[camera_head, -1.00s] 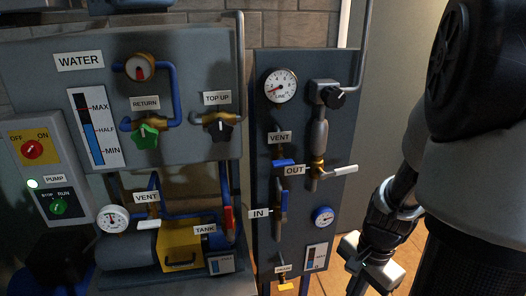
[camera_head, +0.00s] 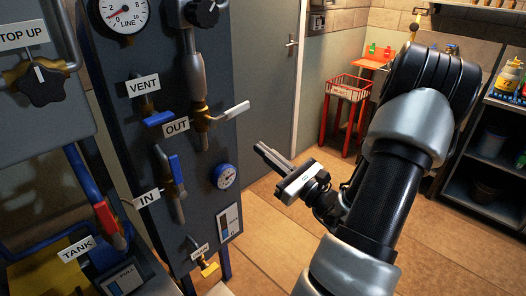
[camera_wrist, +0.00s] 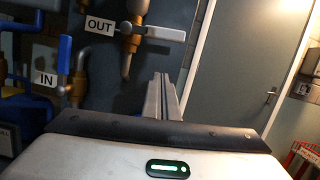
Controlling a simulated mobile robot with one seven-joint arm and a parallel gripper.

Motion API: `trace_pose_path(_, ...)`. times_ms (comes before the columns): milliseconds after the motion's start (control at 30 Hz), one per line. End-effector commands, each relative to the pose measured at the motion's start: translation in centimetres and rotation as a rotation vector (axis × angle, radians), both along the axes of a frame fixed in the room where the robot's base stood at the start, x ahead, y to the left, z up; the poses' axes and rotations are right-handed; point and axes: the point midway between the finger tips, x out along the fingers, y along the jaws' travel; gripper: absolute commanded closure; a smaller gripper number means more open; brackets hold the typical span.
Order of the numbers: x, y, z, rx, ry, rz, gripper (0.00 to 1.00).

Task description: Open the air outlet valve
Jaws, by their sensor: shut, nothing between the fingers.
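The outlet valve labelled OUT (camera_head: 176,126) is a brass body on a vertical pipe on the dark panel. Its white lever (camera_head: 236,111) points out to the right, crosswise to the pipe. The white lever (camera_wrist: 165,33) also shows in the wrist view, above and ahead of my fingertips. My gripper (camera_head: 262,149) is shut and empty, to the right of and below the lever, apart from it. In the wrist view my gripper (camera_wrist: 162,76) has its two fingers together, pointing toward the panel.
The IN valve's blue lever (camera_head: 176,169) and the VENT valve's blue lever (camera_head: 158,118) are on the same panel. A door (camera_head: 266,70), a red rack (camera_head: 347,95) and shelves stand behind. Floor right of the panel is clear.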

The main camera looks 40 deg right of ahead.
Motion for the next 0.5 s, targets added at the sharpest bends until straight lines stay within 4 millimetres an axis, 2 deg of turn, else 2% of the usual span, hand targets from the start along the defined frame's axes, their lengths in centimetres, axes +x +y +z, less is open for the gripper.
trace_pose_path(100,2.6,0.6,0.6,-0.001,-0.003,0.006,1.00)
trace_pose_path(333,7.2,1.3,1.7,-0.001,-0.001,0.005,1.00)
trace_pose_path(400,6.8,1.3,3.3,-0.004,-0.001,0.002,1.00)
trace_pose_path(500,6.8,1.4,4.5,-0.003,0.001,0.001,1.00)
